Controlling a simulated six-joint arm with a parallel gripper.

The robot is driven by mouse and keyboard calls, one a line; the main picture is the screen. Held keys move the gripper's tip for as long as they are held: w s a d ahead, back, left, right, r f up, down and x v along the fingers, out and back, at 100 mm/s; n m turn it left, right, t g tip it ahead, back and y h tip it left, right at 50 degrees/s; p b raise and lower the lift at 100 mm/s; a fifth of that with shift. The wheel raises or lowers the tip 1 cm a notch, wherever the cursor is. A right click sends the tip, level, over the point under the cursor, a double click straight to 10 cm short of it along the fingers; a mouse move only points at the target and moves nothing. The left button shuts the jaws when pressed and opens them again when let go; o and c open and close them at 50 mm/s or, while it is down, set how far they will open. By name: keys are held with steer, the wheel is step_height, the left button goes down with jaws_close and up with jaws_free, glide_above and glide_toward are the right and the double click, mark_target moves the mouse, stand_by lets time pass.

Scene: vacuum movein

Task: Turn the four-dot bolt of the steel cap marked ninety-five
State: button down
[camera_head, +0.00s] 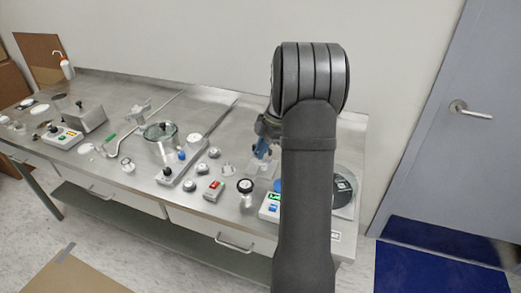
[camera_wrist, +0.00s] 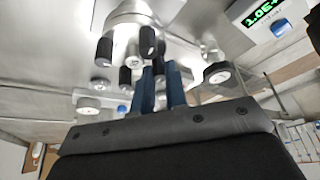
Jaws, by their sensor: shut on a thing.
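The steel cap (camera_wrist: 127,14) shows at the top of the wrist view, with several black-sleeved bolts (camera_wrist: 104,52) around it. No ninety-five mark or dot count can be read on them. My gripper (camera_wrist: 160,66) has its two blue fingers up among these bolts and is shut on one of them, a dark bolt mostly hidden between the fingertips. Another black bolt (camera_wrist: 148,42) stands just beyond the fingers. In the head view my gripper (camera_head: 262,148) is over the right part of the bench, and my own arm hides much of what lies there.
On the steel bench (camera_head: 135,190), several knobs, a lidded pot (camera_head: 160,140) and a red-button box (camera_head: 214,190) stand left of my arm. A wall is behind.

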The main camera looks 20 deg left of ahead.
steer(key=shift+m, duration=0.3)
steer(key=c, duration=1.4)
jaws_free()
steer(key=shift+c, duration=0.2)
steer(key=v, duration=1.7)
steer(key=shift+d+r, duration=0.2)
steer(key=shift+r, duration=0.05)
